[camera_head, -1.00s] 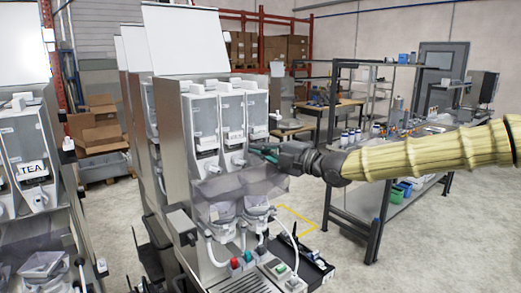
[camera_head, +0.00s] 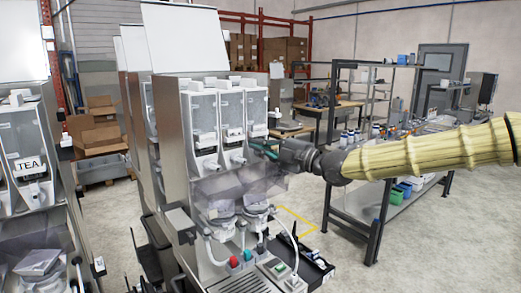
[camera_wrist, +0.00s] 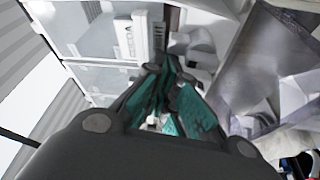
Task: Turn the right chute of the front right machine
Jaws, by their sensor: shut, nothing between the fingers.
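The front right machine (camera_head: 173,150) is a grey and white dispenser with three clear canisters side by side. Its left chute (camera_head: 211,164) and middle chute (camera_head: 237,158) are white spouts at the canisters' lower fronts. My gripper (camera_head: 258,150) reaches in from the right, with its teal fingers shut and empty in front of the right canister (camera_head: 257,112). The right chute is largely hidden behind the fingers in the head view. In the wrist view, a pale spout (camera_wrist: 190,45) lies just beyond my fingertips (camera_wrist: 168,80). I cannot tell whether they touch.
Translucent mixing bowls (camera_head: 257,209) with white hoses sit below the chutes, under a tinted cover (camera_head: 230,185). A machine marked TEA (camera_head: 28,165) stands at the left. A metal shelf bench (camera_head: 375,205) stands behind my arm. Open floor lies at the lower right.

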